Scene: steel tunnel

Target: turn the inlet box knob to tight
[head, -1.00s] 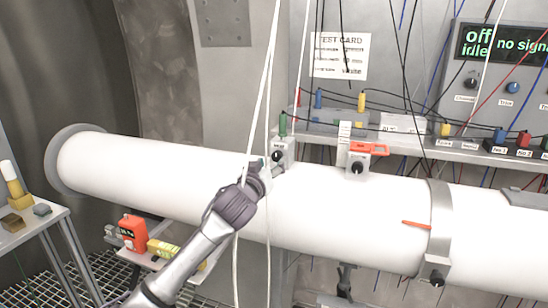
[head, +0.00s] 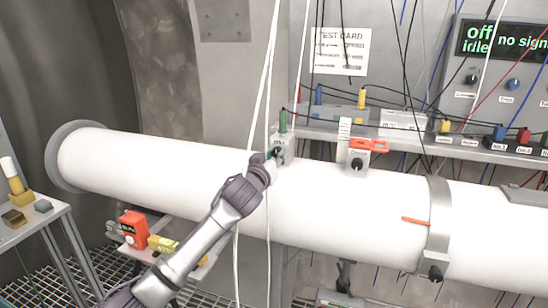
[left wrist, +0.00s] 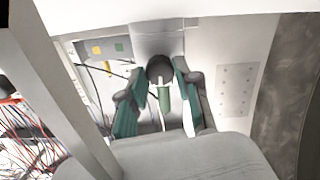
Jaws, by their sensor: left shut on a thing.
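A small grey box (head: 284,147) with a green plug on top sits on the white pipe; its label is too small to read. My left gripper (head: 271,159) reaches it from the lower left and hides most of its knob. In the left wrist view, the dark round knob (left wrist: 159,67) lies between the two fingers of my left gripper (left wrist: 160,72), which is shut on it. The green plug (left wrist: 164,98) shows just below the knob there. The knob's pointer setting cannot be read.
A second box (head: 357,158) with a dark knob and a red tab stands further right on the pipe (head: 330,205). White cords (head: 268,100) hang close by my left gripper. A shelf (head: 400,143) with plugs and cables runs behind. A side table (head: 30,222) stands at left.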

